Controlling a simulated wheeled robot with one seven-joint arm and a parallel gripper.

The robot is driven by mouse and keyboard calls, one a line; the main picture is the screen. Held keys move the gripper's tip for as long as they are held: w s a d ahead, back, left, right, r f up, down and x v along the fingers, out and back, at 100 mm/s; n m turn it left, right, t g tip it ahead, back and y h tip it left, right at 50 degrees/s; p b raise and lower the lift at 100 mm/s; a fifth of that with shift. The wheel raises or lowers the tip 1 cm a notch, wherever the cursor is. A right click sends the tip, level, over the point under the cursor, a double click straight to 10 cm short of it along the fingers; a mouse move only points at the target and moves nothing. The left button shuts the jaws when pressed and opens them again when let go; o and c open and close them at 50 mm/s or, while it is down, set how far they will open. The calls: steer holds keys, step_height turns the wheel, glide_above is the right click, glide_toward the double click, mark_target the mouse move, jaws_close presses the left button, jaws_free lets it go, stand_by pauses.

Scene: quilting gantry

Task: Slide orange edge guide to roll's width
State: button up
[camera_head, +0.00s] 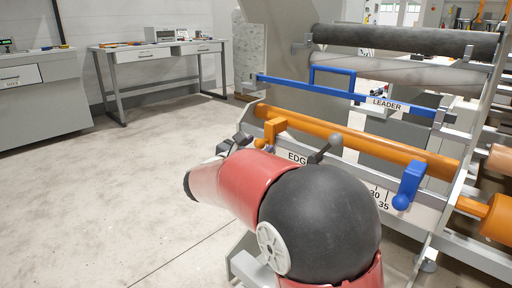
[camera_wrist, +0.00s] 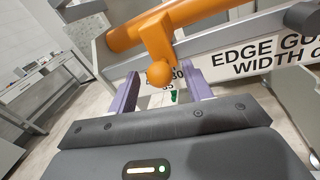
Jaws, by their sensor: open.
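The orange edge guide (camera_head: 275,129) is a block with a ball knob, near the left end of a long orange bar (camera_head: 365,144). In the wrist view the orange guide (camera_wrist: 158,42) hangs from the bar, its ball at the bottom. My gripper (camera_wrist: 160,88) is open, with one purple finger on each side of the ball in the picture; I cannot tell whether either touches it. In the head view my gripper (camera_head: 236,146) is beside the guide, partly hidden by my arm. A scale plate (camera_wrist: 262,52) reads "EDGE GU… WIDTH"; its numbers are partly covered by the ball.
A blue guide (camera_head: 409,180) with a ball sits near the bar's right end, by marks 30 and 35. A blue "LEADER" rail (camera_head: 340,93) runs above the bar. Dark grey (camera_head: 405,40) and lighter grey (camera_head: 395,73) rolls lie higher. The floor at left is clear.

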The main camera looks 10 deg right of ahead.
jaws_close()
steer(key=shift+s+d, duration=0.1)
steer(key=shift+s, duration=0.05)
jaws_free()
stand_by(0.4)
steer(key=v, duration=0.7)
steer(key=shift+s+a, duration=0.3)
steer(key=shift+a, duration=0.05)
steer(key=shift+r, duration=0.1)
